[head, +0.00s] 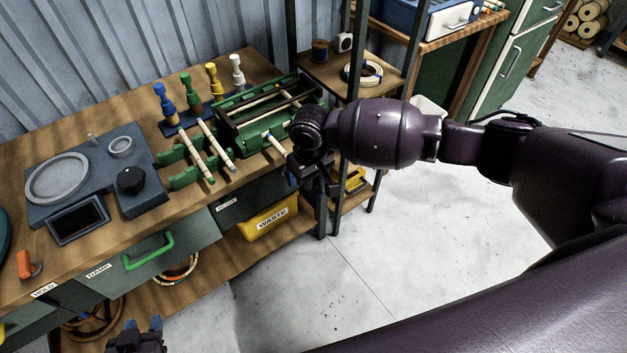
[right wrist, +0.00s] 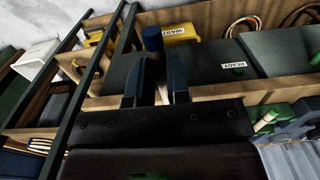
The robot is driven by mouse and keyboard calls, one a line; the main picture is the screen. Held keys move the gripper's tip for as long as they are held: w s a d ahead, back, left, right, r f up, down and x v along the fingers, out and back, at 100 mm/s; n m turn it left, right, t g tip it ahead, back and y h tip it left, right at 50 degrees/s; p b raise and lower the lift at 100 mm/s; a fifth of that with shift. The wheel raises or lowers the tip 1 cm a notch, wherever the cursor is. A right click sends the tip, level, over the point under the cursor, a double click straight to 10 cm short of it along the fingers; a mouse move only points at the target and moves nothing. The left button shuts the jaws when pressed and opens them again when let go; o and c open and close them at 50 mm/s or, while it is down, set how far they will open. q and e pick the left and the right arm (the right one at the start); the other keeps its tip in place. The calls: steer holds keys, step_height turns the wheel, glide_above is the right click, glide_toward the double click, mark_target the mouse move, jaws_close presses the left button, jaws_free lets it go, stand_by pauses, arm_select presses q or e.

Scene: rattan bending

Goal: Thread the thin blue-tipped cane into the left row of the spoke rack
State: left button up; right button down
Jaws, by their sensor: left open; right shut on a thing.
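My right gripper (head: 306,166) is at the right front edge of the workbench, partly hidden by its own wrist. In the right wrist view its two dark blue fingers (right wrist: 157,92) are shut on a pale cane, whose blue tip (right wrist: 152,39) stands out beyond them. My left gripper (head: 138,339) is open and empty at the bottom left.
Two pale canes (head: 191,154) rest across green holders (head: 185,180). Blue, green, yellow and white pegs (head: 211,80) stand behind. A grey device (head: 95,181) sits to the left. A yellow waste bin (head: 269,221) is below. Dark shelf posts (head: 322,214) stand close to my right gripper.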

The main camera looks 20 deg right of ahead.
steer(key=shift+w+a, duration=0.25)
steer(key=shift+w, duration=0.65)
steer(key=shift+w+a, duration=0.1)
steer(key=shift+w+a+b, duration=0.25)
steer(key=shift+w+b, duration=0.05)
steer(key=shift+w, duration=0.4)
steer(key=shift+w+a+b, duration=0.25)
steer(key=shift+w, duration=0.45)
steer(key=shift+w+a, duration=0.15)
steer(key=shift+w, duration=0.25)
steer(key=shift+w, duration=0.1)
